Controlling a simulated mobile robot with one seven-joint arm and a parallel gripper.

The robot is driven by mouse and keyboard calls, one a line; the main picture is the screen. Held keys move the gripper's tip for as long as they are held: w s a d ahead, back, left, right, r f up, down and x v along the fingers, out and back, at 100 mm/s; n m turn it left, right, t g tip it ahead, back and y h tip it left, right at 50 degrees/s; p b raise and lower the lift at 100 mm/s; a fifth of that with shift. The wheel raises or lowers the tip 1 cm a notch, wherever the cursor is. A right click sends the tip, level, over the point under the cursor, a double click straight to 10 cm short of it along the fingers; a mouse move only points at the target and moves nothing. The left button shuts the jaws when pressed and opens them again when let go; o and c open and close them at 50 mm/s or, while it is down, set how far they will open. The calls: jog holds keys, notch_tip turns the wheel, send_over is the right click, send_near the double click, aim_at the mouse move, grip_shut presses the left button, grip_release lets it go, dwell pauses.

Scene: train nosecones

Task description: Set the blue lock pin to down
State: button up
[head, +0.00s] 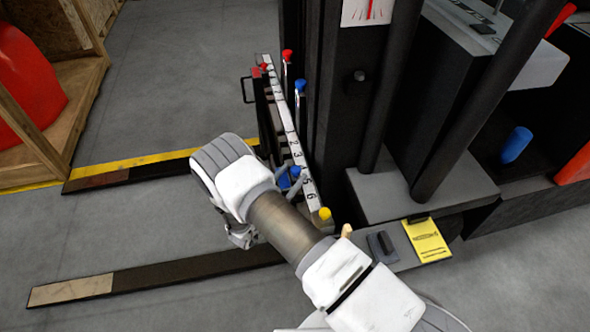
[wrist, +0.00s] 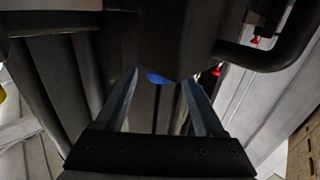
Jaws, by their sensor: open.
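Two blue pin heads show on the black carriage with the numbered white strip in the head view. The nearer blue pin (head: 284,181) is beside number 5, partly covered by my gripper. The farther blue-topped pin (head: 300,86) stands upright near the mast. My gripper (head: 291,184) is open at the nearer blue pin. In the wrist view, my gripper (wrist: 159,80) has its two fingers apart, with a blue rounded piece (wrist: 158,77) between the tips, mostly hidden by a dark part. I cannot tell whether the fingers touch it, or its up or down position.
Red-topped pins (head: 287,55) stand at the far end and a yellow knob (head: 325,213) at the near end. Two long forks (head: 150,279) reach left across the floor. The dark mast (head: 335,120) rises close on the right. A wooden crate (head: 85,100) stands at the left.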

jog(key=p+v, duration=0.1)
jog(key=v, duration=1.3)
jog(key=shift+s+a+p, duration=0.15)
jog(key=shift+s+p, duration=0.15)
jog(key=shift+p, duration=0.05)
